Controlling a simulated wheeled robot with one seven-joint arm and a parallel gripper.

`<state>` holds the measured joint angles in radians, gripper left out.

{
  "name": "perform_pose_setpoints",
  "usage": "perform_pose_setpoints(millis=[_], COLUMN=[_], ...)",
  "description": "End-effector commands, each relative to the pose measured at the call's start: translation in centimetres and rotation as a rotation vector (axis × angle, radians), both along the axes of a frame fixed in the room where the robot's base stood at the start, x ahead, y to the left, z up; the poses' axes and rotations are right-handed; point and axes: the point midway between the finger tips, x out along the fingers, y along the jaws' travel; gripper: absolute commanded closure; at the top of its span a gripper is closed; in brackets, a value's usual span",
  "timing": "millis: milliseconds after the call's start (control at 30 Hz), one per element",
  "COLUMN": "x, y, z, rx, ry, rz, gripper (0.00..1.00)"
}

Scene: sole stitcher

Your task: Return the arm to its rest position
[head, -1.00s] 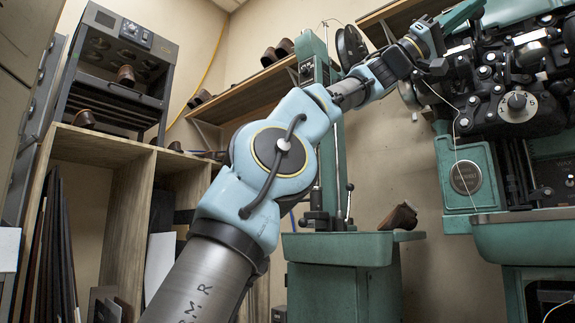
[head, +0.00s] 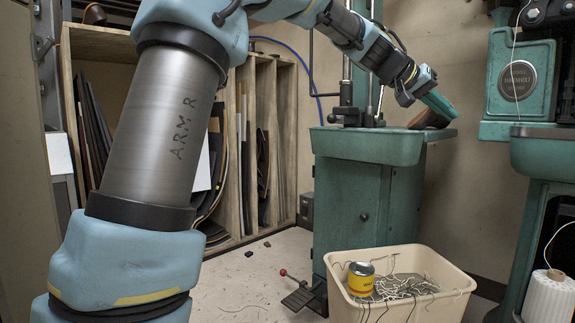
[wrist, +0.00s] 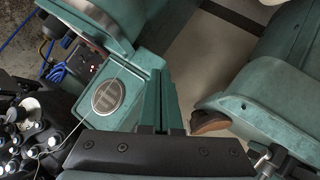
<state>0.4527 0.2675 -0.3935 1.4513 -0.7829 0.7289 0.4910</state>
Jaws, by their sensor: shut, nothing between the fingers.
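My arm (head: 165,130) reaches from the lower left to the upper middle of the head view. My gripper (head: 445,106) is at its end, beside the green machine in the middle. Its teal fingers point down and to the right, near a brown shoe (head: 428,118) on that machine's tray edge. In the wrist view my gripper (wrist: 160,75) shows its two fingers together, shut and empty. The shoe (wrist: 208,121) lies to the right of the fingers there.
The green machine (head: 375,147) stands in the middle, the stitcher (head: 520,85) at the right. A cream bin (head: 455,310) holding a yellow tin (head: 360,282) and pale scraps stands on the floor. A wooden rack (head: 245,160) stands behind my arm. Some floor (head: 240,285) is clear.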

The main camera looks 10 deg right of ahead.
Motion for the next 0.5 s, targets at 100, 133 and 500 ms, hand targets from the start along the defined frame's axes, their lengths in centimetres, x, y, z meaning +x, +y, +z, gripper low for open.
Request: perform_pose_setpoints(millis=[100, 133, 500], x=[3.4, 4.0, 4.6], y=[6.2, 7.9, 31.3], z=[-4.9, -6.2, -18.9], rx=[0.153, 0.189, 0.591], ry=[0.028, 0.035, 0.166], rz=[0.136, 0.168, 0.529], gripper=[1.00, 1.00, 1.00])
